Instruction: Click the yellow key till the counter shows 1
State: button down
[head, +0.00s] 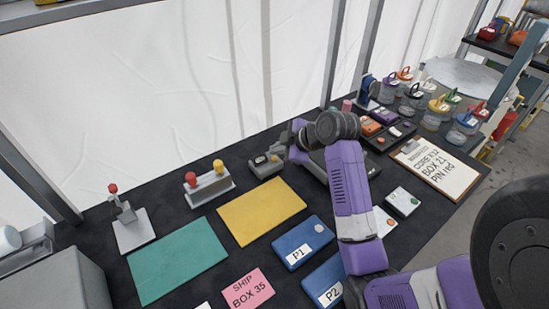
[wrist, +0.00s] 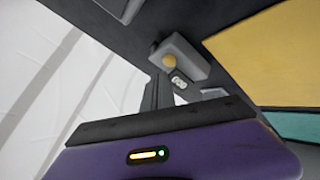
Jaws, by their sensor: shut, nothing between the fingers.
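The yellow key (wrist: 170,61) is a small round knob on a grey counter box (wrist: 186,52) in the wrist view. In the head view the grey box (head: 262,166) stands on the dark table behind the yellow mat. My gripper (head: 282,151) is shut and empty at the right of this box, close to it. In the wrist view the shut fingers (wrist: 160,90) reach toward the box. I cannot tell whether they touch the key.
A grey block with red and yellow knobs (head: 209,184) stands to the left. The yellow mat (head: 262,210), green mat (head: 178,258) and blue P1 box (head: 303,242) lie in front. Jars, a clipboard (head: 436,165) and small devices crowd the right side.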

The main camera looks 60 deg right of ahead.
aim_at(277, 161)
jog(key=shift+f, duration=0.15)
dwell(0.6)
jog(key=shift+f, duration=0.3)
jog(key=shift+f+b, duration=0.45)
jog(key=shift+f, duration=0.05)
dwell(0.7)
dwell(0.3)
jog(key=shift+r+p, duration=0.85)
jog(key=shift+r, duration=0.1)
notch_tip(277, 161, up, 5)
jog(key=p, duration=0.4)
dwell(0.8)
